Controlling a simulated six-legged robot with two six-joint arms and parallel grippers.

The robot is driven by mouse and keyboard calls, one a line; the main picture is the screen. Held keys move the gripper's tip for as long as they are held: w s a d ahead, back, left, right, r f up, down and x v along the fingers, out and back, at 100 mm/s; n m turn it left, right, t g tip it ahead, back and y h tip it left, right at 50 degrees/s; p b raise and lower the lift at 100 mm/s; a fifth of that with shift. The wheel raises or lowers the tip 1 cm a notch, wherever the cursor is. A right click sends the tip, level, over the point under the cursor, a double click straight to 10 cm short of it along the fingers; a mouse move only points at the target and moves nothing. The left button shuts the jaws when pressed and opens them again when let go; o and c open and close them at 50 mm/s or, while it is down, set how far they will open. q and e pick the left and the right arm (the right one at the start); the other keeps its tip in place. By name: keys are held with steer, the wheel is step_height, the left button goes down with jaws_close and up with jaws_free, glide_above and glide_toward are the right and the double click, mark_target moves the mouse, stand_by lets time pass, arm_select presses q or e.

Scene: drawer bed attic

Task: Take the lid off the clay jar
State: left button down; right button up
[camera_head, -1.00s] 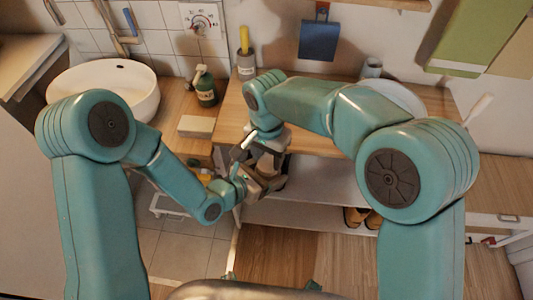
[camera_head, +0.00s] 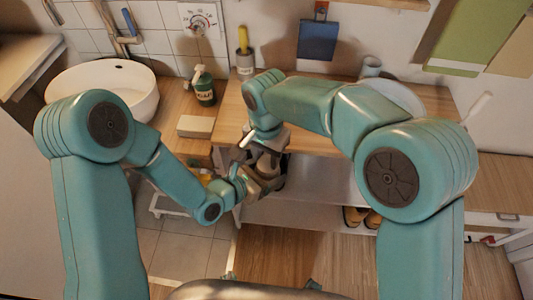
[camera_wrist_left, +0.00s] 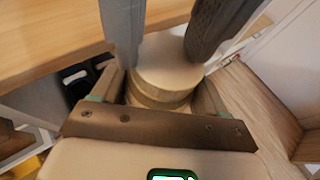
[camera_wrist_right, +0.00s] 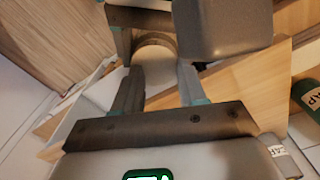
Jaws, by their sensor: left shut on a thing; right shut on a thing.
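The clay jar (camera_wrist_left: 160,97) is pale beige and round, seen close up in the left wrist view with its flat top, the lid (camera_wrist_left: 168,66), towards the camera's far side. My left gripper (camera_head: 264,184) is shut on the jar, one finger at each side. My right gripper (camera_head: 258,153) comes in from above, its fingers shut at the lid. In the right wrist view a curved beige part of the jar (camera_wrist_right: 155,42) shows beyond the right fingers (camera_wrist_right: 158,82). In the head view the jar is mostly hidden between both grippers. I cannot tell whether a gap parts lid and jar.
A wooden counter (camera_head: 330,134) lies just behind the grippers, with a shelf (camera_head: 310,212) holding shoes below. A white basin (camera_head: 105,92), a green bottle (camera_head: 204,88) and a beige block (camera_head: 196,126) stand at left. Open floor (camera_head: 290,262) lies in front.

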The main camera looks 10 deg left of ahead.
steer(key=shift+s+a+f, duration=0.1)
steer(key=shift+a+f, duration=0.05)
steer(key=shift+f, duration=0.2)
jaws_close()
steer(key=n, duration=0.3)
steer(key=shift+s+n, duration=0.1)
steer(key=shift+n, duration=0.2)
steer(key=shift+o, duration=1.8)
jaws_free()
steer(key=shift+r, duration=0.1)
